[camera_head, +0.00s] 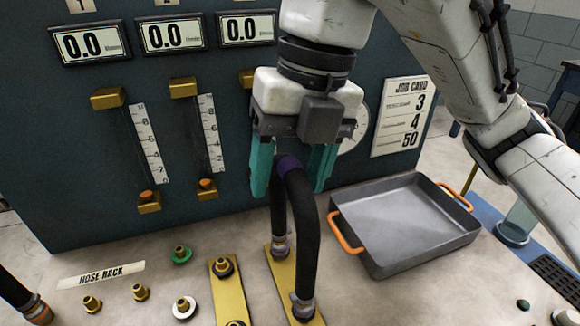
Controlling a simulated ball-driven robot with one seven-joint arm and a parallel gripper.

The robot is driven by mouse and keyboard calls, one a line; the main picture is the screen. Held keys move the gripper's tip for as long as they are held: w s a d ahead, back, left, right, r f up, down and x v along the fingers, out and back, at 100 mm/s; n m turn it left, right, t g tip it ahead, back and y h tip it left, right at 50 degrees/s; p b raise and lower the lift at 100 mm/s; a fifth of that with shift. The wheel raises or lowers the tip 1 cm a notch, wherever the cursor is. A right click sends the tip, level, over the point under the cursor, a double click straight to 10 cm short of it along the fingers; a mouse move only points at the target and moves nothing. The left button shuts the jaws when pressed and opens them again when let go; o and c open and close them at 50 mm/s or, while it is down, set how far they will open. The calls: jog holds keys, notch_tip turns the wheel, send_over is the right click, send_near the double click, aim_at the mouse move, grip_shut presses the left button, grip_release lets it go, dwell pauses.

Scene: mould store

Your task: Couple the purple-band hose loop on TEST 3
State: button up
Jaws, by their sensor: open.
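I cannot tell whether either finger touches the hose. My gripper hides the part of the panel where a third gauge column would show. A second brass plate (225,292) to the left carries bare fittings.
A grey tray (400,262) with orange handles lies to the right. Behind stands a dark panel with displays (172,35), flow tubes and a job card (404,115) reading 3, 4, 50. At left are a HOSE RACK label (101,274), several loose-looking fittings and another hose end (36,309).

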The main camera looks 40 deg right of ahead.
notch_tip(320, 180, up, 11)
jog(key=d+p, duration=0.2)
jog(key=shift+s+f, duration=0.2)
jog(key=shift+s, duration=0.15)
dwell(0.5)
